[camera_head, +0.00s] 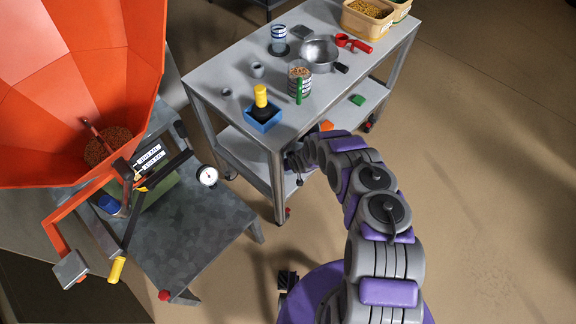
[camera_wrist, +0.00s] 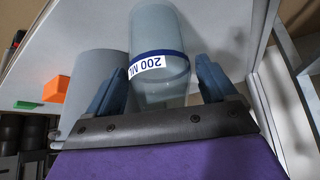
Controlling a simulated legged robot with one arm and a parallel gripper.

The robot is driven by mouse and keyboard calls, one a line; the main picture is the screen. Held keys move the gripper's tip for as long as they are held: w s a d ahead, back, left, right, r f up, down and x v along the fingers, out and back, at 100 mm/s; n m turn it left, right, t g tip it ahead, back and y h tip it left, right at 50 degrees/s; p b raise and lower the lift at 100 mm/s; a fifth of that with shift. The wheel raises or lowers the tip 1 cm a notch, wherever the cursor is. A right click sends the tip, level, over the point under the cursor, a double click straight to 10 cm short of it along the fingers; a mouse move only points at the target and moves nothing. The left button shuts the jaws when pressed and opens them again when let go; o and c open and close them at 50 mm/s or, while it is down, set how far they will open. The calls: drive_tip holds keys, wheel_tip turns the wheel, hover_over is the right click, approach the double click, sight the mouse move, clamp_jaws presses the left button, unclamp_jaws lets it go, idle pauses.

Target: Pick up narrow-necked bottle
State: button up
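In the wrist view, a translucent blue-grey vessel (camera_wrist: 160,45) with a dark blue band and an upside-down "200 ML" label lies between my fingers. Its narrow neck cannot be made out. My gripper (camera_wrist: 160,65) is open, with one finger on each side of the vessel and small gaps visible. In the head view, my arm reaches down to the lower shelf (camera_head: 235,150) of the cart, and this vessel is hidden there.
A plain grey cylinder (camera_wrist: 93,78) is close beside my left-hand finger. An orange block (camera_wrist: 56,86) and a green piece (camera_wrist: 26,105) lie farther left. A cart leg (camera_wrist: 272,120) is close at right. The cart top (camera_head: 225,75) holds several vessels. Floor is clear at right.

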drive_tip(key=c, duration=0.9)
drive_tip(key=shift+r, duration=0.45)
drive_tip(key=r, duration=0.1)
drive_tip(key=r+p, duration=0.2)
drive_tip(key=shift+s+d, duration=0.25)
drive_tip(key=shift+s, duration=0.15)
drive_tip(key=s+d+p, duration=0.1)
drive_tip(key=s+d, duration=0.3)
drive_tip(key=s, duration=0.3)
drive_tip(key=s+d+p, duration=0.1)
drive_tip(key=s+d, duration=0.3)
drive_tip(key=s, duration=0.3)
drive_tip(key=shift+s+d+f+p, duration=0.15)
drive_tip(key=shift+s+d+p, duration=0.05)
drive_tip(key=shift+s+p, duration=0.2)
